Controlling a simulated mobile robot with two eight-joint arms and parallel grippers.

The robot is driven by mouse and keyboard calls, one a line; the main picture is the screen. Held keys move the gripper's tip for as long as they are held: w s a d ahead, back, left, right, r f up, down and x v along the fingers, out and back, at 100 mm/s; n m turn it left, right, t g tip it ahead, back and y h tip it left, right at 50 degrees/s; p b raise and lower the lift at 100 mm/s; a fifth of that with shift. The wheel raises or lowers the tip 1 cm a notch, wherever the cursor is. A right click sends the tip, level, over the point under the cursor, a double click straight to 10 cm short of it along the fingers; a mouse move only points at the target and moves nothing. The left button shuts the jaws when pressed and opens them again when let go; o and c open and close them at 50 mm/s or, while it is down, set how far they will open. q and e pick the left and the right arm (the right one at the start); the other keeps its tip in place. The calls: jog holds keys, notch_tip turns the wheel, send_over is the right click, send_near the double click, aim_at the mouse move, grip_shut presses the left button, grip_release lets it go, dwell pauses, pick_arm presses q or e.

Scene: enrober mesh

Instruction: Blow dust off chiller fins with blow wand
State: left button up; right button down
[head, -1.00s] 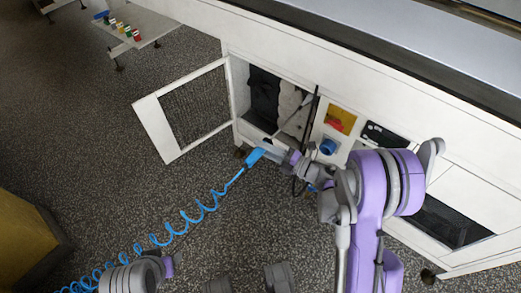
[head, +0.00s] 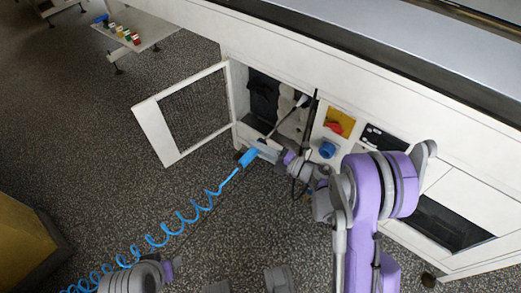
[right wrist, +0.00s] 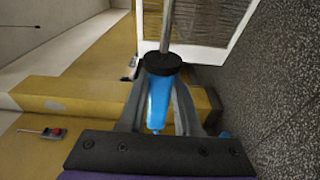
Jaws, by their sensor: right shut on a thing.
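The blow wand has a blue handle (head: 249,157) with a coiled blue hose (head: 187,220) trailing to the lower left. My right gripper (head: 268,151) is shut on the handle; the right wrist view shows the blue handle (right wrist: 158,98) between its fingers, with a black collar and grey tube ahead. The thin tube points up and right into the open cabinet bay, towards the fins. The fins (head: 263,97) look dark on the left and pale grey, apparently dusty, on the right (head: 287,103). Whether the tip touches them is unclear. My left gripper is not visible.
A mesh-panelled door (head: 142,116) stands open left of the bay. A red switch on a yellow plate (head: 340,122) and a blue round fitting (head: 327,149) are right of it. A yellow block (head: 22,240) stands lower left. Speckled floor between is mostly clear.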

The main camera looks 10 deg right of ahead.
jog(key=w+d+x, duration=0.1)
jog(key=x, duration=0.7)
jog(key=shift+a, duration=0.2)
dwell(0.8)
jog(key=shift+w, duration=0.1)
dwell(0.6)
jog(key=s+a+f+m+p, duration=0.1)
jog(key=s+a+m+p, duration=0.2)
jog(key=a+p, duration=0.1)
jog(key=shift+t, duration=0.3)
jog(key=w+d, duration=0.1)
jog(key=w+d+p, duration=0.1)
jog(key=d, duration=0.1)
jog(key=w+d, duration=0.1)
jog(key=shift+w+d+f, duration=0.2)
jog(key=shift+d+f, duration=0.2)
dwell(0.5)
jog(key=shift+s+d, duration=0.1)
dwell(0.6)
jog(key=s+a+b+v, duration=0.1)
jog(key=b+v, duration=0.1)
jog(key=v, duration=0.8)
jog(key=shift+r, duration=0.25)
dwell(0.9)
jog(key=shift+s, duration=0.1)
dwell(0.6)
